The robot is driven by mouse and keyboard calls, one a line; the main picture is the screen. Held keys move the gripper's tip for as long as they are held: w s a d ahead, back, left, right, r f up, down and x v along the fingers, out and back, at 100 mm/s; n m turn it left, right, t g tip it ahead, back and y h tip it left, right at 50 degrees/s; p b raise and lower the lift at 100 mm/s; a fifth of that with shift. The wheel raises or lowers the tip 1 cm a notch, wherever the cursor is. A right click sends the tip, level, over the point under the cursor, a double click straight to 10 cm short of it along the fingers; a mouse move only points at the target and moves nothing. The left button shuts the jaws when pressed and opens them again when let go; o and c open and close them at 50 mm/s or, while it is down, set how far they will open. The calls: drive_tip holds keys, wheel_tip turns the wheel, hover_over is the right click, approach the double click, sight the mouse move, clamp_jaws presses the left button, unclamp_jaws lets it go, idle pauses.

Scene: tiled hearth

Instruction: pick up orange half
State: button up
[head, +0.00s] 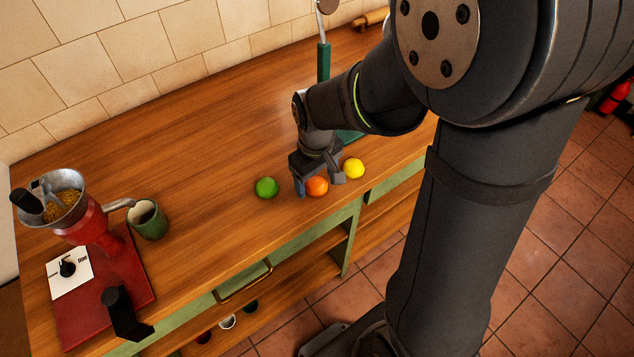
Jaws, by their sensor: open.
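An orange ball-shaped fruit, which I take as the orange half (317,186), rests on the wooden counter near its front edge. No cut face shows from here. My gripper (320,187) is open and points down, with one finger to the left of the orange fruit and one to the right. The gripper body hides the top and back of the fruit. I cannot tell whether the fingers touch it.
A green fruit (266,187) lies just left and a yellow fruit (354,168) just right of my gripper. A green mug (148,219) and a red grinder (97,230) stand at the left. The counter (215,150) behind is clear.

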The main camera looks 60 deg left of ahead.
drive_tip(key=shift+f, duration=0.4)
drive_tip(key=shift+c, duration=0.4)
drive_tip(key=c, duration=0.9)
drive_tip(key=shift+r, duration=0.1)
drive_tip(key=shift+c, duration=0.2)
